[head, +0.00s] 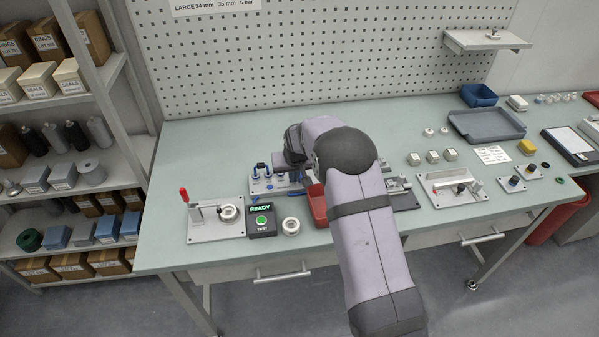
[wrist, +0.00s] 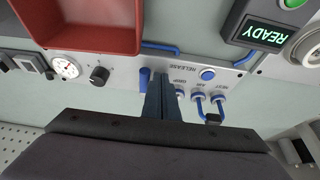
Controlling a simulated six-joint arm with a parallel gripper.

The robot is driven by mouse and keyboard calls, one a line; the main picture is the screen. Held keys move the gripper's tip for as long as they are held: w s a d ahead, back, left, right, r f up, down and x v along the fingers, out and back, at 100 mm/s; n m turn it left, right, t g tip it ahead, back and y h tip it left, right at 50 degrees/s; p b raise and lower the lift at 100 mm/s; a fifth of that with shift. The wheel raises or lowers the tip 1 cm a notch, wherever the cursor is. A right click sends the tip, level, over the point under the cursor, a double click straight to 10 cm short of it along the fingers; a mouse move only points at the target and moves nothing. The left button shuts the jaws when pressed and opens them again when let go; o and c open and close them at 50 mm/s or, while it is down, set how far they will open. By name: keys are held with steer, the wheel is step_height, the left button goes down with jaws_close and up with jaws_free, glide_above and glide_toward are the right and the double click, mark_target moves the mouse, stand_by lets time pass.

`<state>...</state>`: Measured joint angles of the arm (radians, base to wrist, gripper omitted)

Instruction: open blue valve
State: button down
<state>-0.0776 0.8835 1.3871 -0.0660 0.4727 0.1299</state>
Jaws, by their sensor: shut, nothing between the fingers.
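A small blue lever (wrist: 144,76), which looks like the blue valve's handle, stands on the light grey panel in the wrist view. My gripper (wrist: 160,80) is shut and empty, its fingertips close beside the lever. I cannot tell whether they touch it. The panel (head: 262,187) also shows in the head view, partly hidden behind my arm. My fingertips and the lever are hidden there.
The panel also carries a gauge (wrist: 65,67), a black knob (wrist: 99,75), a blue RELEASE button (wrist: 207,74) and blue-hosed fittings (wrist: 198,97). A red bin (head: 318,207) and the READY test box (head: 262,222) stand at its front. A red-handled fixture (head: 215,228) stands left.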

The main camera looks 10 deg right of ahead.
steer(key=shift+r, duration=0.25)
stand_by(0.5)
steer(key=shift+w+d, duration=0.1)
steer(key=shift+d, duration=0.05)
steer(key=shift+w+d+r, duration=0.1)
steer(key=shift+w+d, duration=0.05)
steer(key=shift+d, duration=0.3)
stand_by(0.5)
steer(key=shift+w+d, duration=0.15)
steer(key=shift+d, duration=0.35)
steer(key=shift+s+d, duration=0.25)
steer(key=shift+d, duration=0.15)
stand_by(0.5)
steer(key=shift+d, duration=0.15)
